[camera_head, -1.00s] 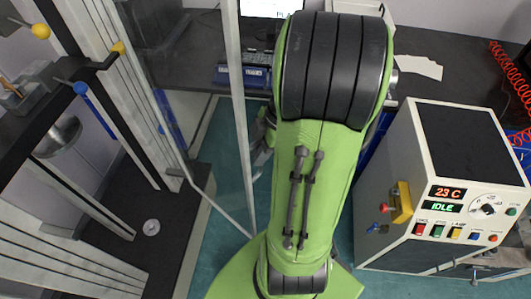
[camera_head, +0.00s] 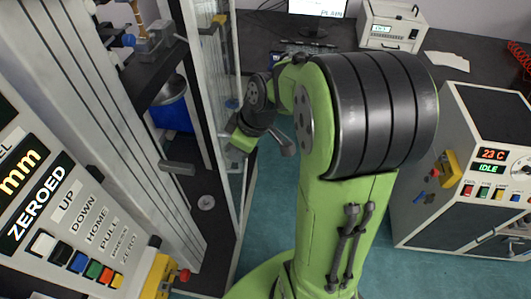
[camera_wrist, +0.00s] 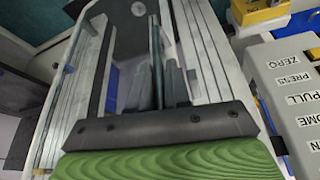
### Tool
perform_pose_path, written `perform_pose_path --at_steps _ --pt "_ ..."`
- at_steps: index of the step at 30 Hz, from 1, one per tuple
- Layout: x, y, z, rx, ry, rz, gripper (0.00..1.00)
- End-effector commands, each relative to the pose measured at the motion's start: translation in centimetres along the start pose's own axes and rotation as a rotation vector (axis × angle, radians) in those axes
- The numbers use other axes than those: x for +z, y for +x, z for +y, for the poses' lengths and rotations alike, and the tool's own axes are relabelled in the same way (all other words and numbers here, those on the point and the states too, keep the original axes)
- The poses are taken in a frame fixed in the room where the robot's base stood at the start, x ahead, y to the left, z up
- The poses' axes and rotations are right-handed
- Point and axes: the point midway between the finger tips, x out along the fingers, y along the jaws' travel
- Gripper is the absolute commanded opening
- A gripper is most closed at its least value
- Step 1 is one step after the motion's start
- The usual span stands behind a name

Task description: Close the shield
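The shield (camera_head: 216,85) is a clear panel with a pale frame on the testing machine, left of centre in the head view. Its angle to the machine is hard to judge. My gripper (camera_head: 232,134) is beside the shield's right edge, partly hidden by my own wrist. In the wrist view my gripper (camera_wrist: 160,85) shows two dark fingers close together, with a thin dark upright strip between or just beyond them. I cannot tell whether the fingers touch or hold it.
The machine's control panel (camera_head: 60,210) with coloured buttons fills the left of the head view. A white rheometer box (camera_head: 475,180) reading 23 C stands on the right. A monitor (camera_head: 317,8) and white instrument (camera_head: 392,25) are at the back. Teal floor (camera_head: 275,215) is open between.

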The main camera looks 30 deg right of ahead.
Motion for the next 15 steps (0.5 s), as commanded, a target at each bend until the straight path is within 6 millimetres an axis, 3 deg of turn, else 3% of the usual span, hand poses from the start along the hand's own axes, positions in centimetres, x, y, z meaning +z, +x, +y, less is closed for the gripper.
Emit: perform_pose_path --at_steps 6,15 --pt "-3.7 1.7 -1.2 -0.01 -0.014 -0.002 0.0" --pt "-5.8 2.4 -1.6 -0.009 -0.015 0.0 0.0"
